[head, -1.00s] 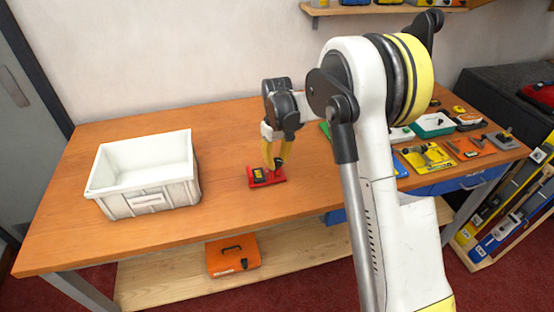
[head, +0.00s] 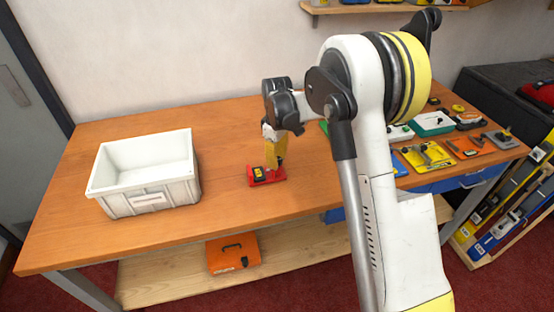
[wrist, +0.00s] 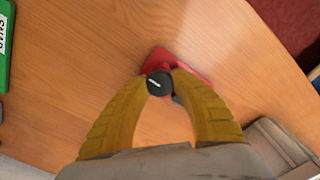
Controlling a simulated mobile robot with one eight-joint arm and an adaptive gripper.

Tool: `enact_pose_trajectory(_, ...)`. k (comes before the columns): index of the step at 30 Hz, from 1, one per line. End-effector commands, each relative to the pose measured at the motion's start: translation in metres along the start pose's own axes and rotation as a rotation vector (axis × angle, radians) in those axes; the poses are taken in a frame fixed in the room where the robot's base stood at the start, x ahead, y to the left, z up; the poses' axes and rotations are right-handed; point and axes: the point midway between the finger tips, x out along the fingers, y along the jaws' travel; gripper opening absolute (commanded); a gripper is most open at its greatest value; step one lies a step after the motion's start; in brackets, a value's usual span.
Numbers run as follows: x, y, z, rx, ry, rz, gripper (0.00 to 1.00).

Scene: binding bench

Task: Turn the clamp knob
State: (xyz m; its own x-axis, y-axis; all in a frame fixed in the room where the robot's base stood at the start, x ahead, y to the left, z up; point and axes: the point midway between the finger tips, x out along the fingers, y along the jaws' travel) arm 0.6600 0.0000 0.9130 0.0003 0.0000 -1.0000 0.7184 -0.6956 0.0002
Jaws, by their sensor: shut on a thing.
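The clamp knob (wrist: 159,84) is a dark round knob with a white line on top, seen between my fingertips in the wrist view. It sits above a red clamp base (wrist: 188,64) that lies on the bench. In the head view the red base (head: 267,181) has a dark block with a yellow label on its left side. My gripper (head: 273,165) points down over the base's right part, and its yellow fingers hide the knob there. In the wrist view my gripper (wrist: 160,86) is shut on the knob, one finger on each side.
A white crate (head: 147,203) stands on the bench to the left, apart from the clamp. Several tools and coloured cases, including a green case (head: 432,124), lie at the right end. The wood between crate and clamp is clear. An orange case (head: 233,254) sits on the lower shelf.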

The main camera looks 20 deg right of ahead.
Motion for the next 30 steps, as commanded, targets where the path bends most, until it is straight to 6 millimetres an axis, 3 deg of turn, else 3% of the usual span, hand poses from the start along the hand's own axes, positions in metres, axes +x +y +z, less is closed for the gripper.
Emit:
enact_pose_trajectory(6, 0.001, 0.000, 0.000, 0.000, -0.001, -0.001, 0.00)
enact_pose_trajectory(7, 0.001, 0.000, 0.000, 0.000, -0.001, -0.001, 0.32)
enact_pose_trajectory(9, 0.001, 0.000, 0.000, 0.000, -0.001, -0.001, 0.54)
enact_pose_trajectory(20, -0.003, 0.000, 0.000, 0.001, 0.000, 0.000, 0.55)
enact_pose_trajectory(25, -0.026, 0.000, 0.000, 0.001, 0.000, 0.000, 0.55)
enact_pose_trajectory(30, -0.065, -0.001, 0.000, 0.001, 0.000, 0.000, 0.55)
